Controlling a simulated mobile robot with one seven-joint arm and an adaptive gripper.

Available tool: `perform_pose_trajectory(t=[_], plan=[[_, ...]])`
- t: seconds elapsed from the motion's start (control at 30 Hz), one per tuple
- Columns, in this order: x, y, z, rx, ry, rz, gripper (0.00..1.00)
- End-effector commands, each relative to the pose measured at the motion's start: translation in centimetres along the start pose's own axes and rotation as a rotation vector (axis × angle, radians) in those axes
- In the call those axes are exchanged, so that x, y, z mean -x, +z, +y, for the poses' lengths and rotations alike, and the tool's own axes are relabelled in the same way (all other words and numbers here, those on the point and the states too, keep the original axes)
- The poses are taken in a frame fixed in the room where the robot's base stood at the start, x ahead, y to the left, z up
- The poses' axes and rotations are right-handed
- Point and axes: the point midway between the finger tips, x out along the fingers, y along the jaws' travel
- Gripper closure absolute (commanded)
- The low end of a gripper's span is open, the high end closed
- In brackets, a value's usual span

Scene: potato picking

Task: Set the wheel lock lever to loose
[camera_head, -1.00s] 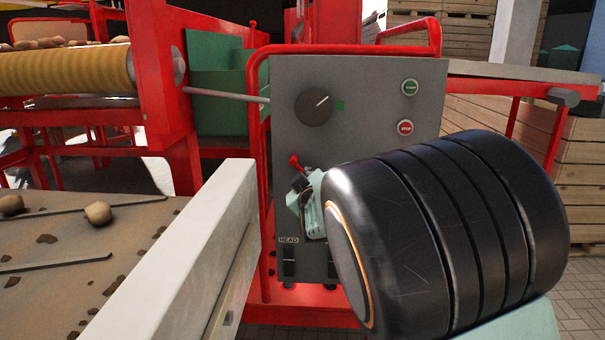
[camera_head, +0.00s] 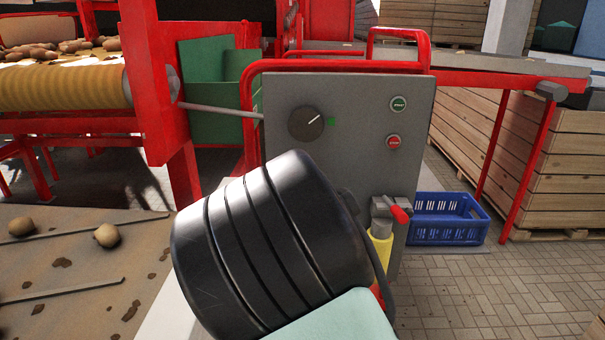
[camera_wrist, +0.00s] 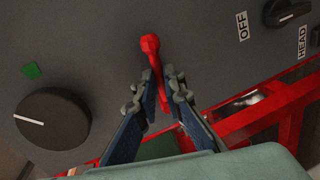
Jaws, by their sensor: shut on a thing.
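The red lever (camera_wrist: 152,60) with a rounded end stands out from the grey control panel (camera_head: 350,165). I take it to be the wheel lock lever; no label for it can be read. In the wrist view my gripper (camera_wrist: 157,86) has its dark fingers on either side of the lever's shaft and is shut on it. The rounded end sticks out past the fingertips. In the head view my black arm link covers the lever and the gripper. The lever's base is partly hidden by the fingers.
A dark dial (camera_head: 306,123) sits high on the panel, left of a green start button (camera_head: 398,104) and a red stop button (camera_head: 393,142). A red-handled fitting (camera_head: 400,214) is at the panel's right edge.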

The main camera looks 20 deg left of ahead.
Motion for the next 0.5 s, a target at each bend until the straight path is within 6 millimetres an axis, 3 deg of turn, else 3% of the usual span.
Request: perform_pose_trajectory(t=[0.5], plan=[[0.01, 0.05, 0.06, 0.035, -0.001, -0.008, 1.00]])
